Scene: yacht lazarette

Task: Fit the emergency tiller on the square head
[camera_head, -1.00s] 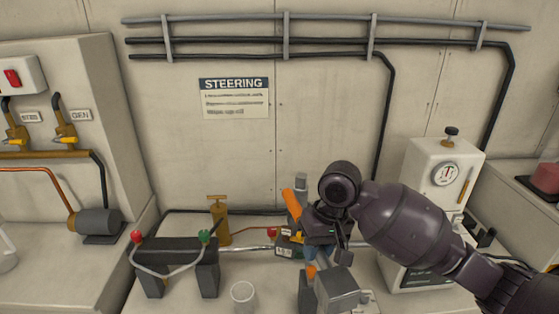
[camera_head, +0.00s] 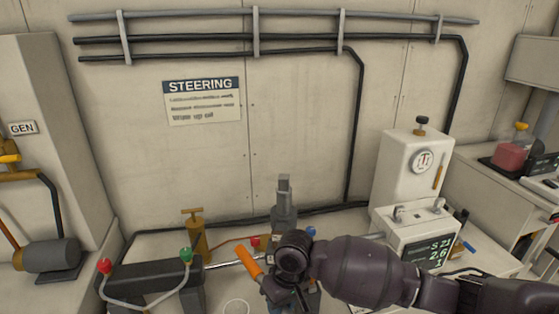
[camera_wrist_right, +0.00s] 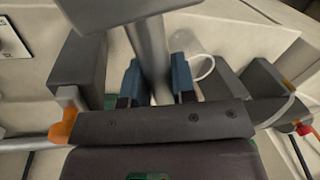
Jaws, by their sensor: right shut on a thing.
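The square head (camera_head: 284,184) tops an upright grey post that stands against the back of the bench in the head view. My right gripper (camera_head: 288,284) is in front of this post and lower, mostly hidden by its own wrist. In the right wrist view the blue fingers (camera_wrist_right: 156,82) are shut on a grey metal bar (camera_wrist_right: 150,48), which I take to be the tiller's shaft. A grey block (camera_wrist_right: 112,8) crosses the bar at the top of that view. An orange grip (camera_head: 249,262) shows left of my wrist. The tiller's socket cannot be made out. My left gripper is not in view.
A dark stand (camera_head: 150,279) with red and green knobs is at left, a brass pump (camera_head: 194,235) behind it. A white gauge unit (camera_head: 411,165) and a box with a display (camera_head: 420,235) stand at right. Pipes run along the wall.

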